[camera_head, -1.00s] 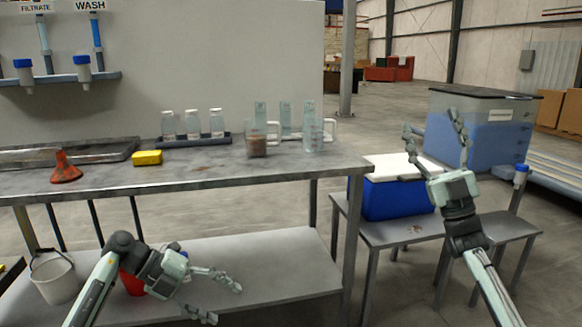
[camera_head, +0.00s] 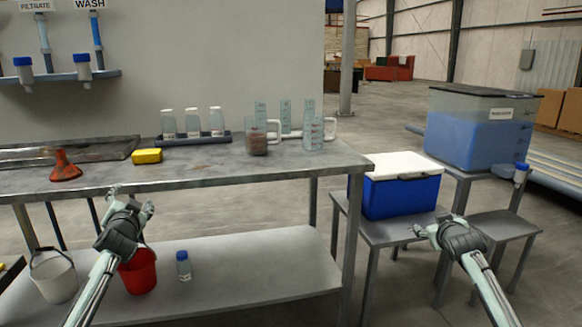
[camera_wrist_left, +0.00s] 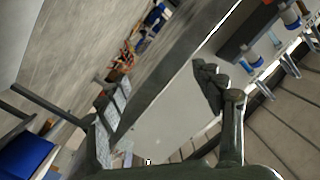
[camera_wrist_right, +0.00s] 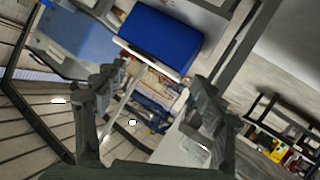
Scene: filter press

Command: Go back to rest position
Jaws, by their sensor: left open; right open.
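My left gripper (camera_head: 131,198) is in front of the workbench's front edge at the left, above the red bucket. It is open and empty, and its two fingers also show spread apart in the left wrist view (camera_wrist_left: 160,95). My right gripper (camera_head: 436,232) is low at the right, in front of the small stand with the blue cooler. Its fingers are foreshortened in the head view. In the right wrist view (camera_wrist_right: 155,90) they are apart with nothing between them.
The metal workbench (camera_head: 215,166) bears glassware, a yellow sponge (camera_head: 147,156) and a red funnel (camera_head: 65,166). Its lower shelf (camera_head: 235,270) holds a red bucket (camera_head: 138,274), a white bucket (camera_head: 54,280) and a bottle (camera_head: 184,266). A blue cooler (camera_head: 405,195) and blue tank (camera_head: 470,142) stand right.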

